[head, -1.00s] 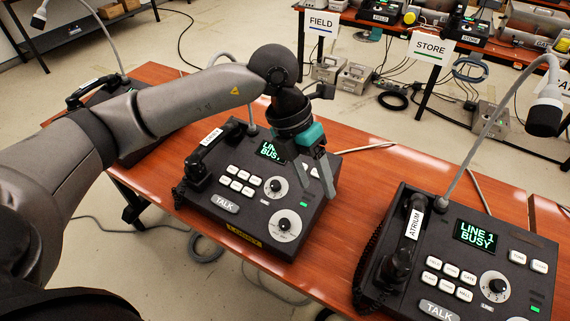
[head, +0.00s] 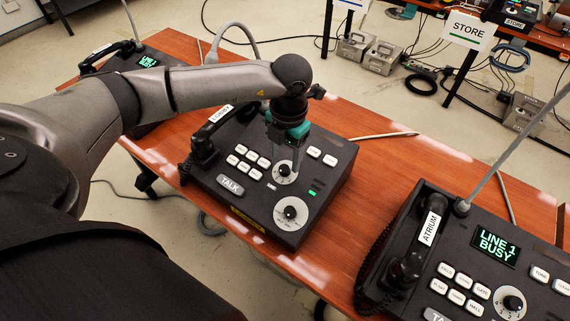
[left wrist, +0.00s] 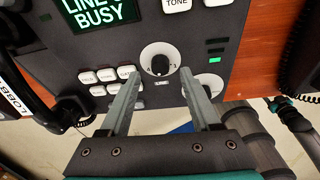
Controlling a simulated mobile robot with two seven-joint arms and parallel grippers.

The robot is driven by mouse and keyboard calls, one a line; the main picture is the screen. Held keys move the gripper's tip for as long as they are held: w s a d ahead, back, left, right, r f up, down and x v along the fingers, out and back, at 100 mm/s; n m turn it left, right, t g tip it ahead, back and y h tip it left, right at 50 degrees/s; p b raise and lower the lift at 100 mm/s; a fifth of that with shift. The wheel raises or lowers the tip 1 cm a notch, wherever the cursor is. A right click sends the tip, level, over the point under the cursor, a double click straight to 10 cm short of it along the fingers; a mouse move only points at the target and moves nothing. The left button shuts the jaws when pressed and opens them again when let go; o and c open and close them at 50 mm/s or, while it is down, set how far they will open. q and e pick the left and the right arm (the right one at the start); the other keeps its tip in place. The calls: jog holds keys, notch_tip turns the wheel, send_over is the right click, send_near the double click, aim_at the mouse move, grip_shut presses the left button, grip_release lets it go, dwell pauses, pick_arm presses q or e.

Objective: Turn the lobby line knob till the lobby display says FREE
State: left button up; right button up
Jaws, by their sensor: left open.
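The lobby phone (head: 245,215) is a black desk unit in the middle of the head view, labelled LOBBY. Its line knob (left wrist: 160,64), black on a white dial, shows in the left wrist view and on the phone in the head view (head: 284,171). The lobby display (left wrist: 98,12) reads LINE and BUSY in green, with the line number cut off; my arm hides it in the head view. My left gripper (left wrist: 160,73) is open above the phone, its fingertips to either side of the knob in the picture. Whether they touch it is unclear. My right gripper is not clearly seen.
A second, lower knob (head: 290,212) sits near the lobby phone's front edge. The atrium phone (head: 455,250) stands to the right, its display reading LINE 1 BUSY. Another phone (head: 135,60) stands behind at left. Bare wooden table (head: 360,190) lies between the lobby and atrium phones.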

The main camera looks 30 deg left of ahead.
aim_at(285, 167)
pick_arm(q)
jog(key=shift+a+f, duration=0.1)
jog(key=shift+f, duration=1.65)
grip_shut()
